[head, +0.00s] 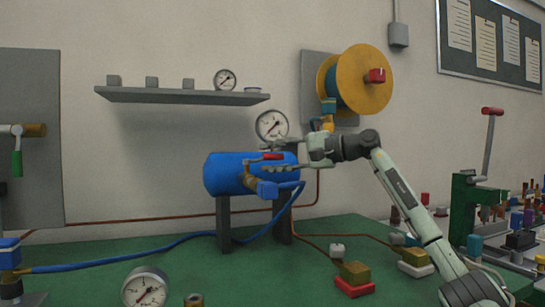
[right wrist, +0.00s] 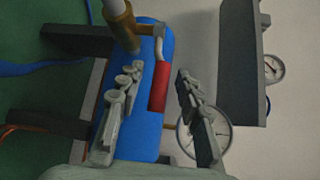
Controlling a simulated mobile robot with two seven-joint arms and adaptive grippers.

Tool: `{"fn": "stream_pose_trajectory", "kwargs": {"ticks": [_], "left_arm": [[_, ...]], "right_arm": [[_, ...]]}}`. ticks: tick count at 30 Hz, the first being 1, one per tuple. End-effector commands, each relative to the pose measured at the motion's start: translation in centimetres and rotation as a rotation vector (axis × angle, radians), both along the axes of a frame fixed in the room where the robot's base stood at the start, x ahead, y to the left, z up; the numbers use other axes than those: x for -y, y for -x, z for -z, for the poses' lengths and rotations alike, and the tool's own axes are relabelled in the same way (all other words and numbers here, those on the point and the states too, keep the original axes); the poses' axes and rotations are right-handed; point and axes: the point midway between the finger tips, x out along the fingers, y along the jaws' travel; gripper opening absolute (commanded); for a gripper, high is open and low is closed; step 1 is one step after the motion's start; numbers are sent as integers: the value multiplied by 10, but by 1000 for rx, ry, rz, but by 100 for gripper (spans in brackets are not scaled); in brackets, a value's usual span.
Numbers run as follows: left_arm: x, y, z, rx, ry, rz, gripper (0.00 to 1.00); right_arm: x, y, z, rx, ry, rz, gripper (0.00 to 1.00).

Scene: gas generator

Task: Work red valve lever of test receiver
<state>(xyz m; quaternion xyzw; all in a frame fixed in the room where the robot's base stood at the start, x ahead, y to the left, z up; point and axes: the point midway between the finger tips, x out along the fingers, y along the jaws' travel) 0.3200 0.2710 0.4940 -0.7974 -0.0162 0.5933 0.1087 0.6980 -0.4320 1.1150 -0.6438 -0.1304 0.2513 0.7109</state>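The test receiver is a blue horizontal tank (head: 222,174) on two dark legs, with a brass valve (head: 250,182) at its front. The red valve lever (head: 273,156) lies roughly level in front of the tank. My right gripper (head: 266,158) is open, one finger above the lever and one below it. In the right wrist view the red lever (right wrist: 159,86) lies between the spread fingers (right wrist: 160,74), with a gap showing on both sides. Whether it lies at finger depth is hard to tell. My left gripper is not in view.
A pressure gauge (head: 271,125) stands behind the tank, close to my right gripper. A yellow hose reel (head: 384,62) hangs above it. A blue hose (head: 150,254) runs over the green bench (head: 90,283). A grey shelf (head: 180,97) is on the wall. A green lever press (head: 464,205) stands right of my arm.

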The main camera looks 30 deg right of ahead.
Motion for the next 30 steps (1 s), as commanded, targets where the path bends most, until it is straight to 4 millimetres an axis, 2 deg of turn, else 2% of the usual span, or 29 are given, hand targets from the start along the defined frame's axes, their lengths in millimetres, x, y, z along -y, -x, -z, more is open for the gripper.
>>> {"fn": "stream_pose_trajectory", "kwargs": {"ticks": [4, 12, 30], "left_arm": [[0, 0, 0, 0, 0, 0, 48], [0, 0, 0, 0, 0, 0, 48], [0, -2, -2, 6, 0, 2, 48]], "right_arm": [[0, 0, 0, 0, 0, 0, 34], [0, 0, 0, -1, -1, 0, 1], [-4, -3, 0, -1, -1, 8, 0]]}}
